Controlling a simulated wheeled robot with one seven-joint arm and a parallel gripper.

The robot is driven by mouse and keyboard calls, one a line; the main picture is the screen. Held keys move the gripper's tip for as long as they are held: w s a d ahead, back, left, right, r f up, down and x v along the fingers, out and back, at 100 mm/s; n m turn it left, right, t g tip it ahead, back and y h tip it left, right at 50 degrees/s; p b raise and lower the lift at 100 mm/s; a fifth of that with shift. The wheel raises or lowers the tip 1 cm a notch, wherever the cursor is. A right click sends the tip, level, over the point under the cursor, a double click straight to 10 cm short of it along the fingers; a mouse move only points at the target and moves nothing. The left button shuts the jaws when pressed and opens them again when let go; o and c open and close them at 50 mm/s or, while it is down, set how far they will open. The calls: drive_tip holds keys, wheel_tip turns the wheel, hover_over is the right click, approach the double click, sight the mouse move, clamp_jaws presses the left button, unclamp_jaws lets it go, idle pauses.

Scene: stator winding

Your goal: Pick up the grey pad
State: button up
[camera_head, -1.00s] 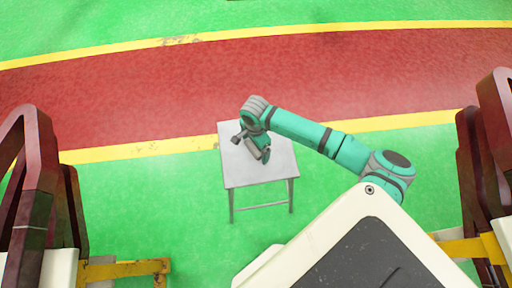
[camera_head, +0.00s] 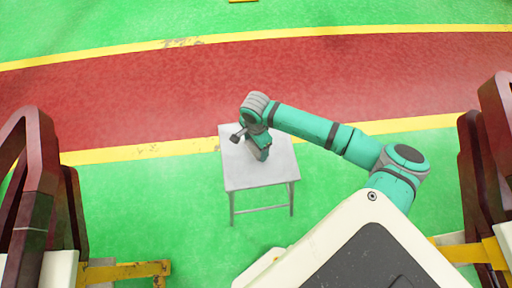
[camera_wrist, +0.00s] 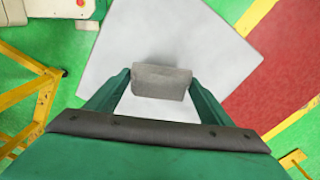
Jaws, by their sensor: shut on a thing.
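The grey pad (camera_wrist: 161,81) is a small grey block in the wrist view, held between the two green fingers of my gripper (camera_wrist: 160,88). The fingers are shut on its left and right ends. Behind it lies the pale top of a small table (camera_wrist: 205,45). The pad cannot be made out there. I cannot tell how far it is above the tabletop.
Dark red frames (camera_head: 40,165) with yellow bars stand at the left, and similar ones (camera_head: 490,150) at the right. Green floor surrounds the table, with a red lane (camera_head: 150,95) behind it. A yellow frame (camera_wrist: 28,105) shows at the left of the wrist view.

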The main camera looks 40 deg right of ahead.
drive_tip(key=s+a+r, duration=0.8)
drive_tip(key=s+r, duration=0.1)
drive_tip(key=s, duration=0.1)
drive_tip(key=shift+s, duration=0.4)
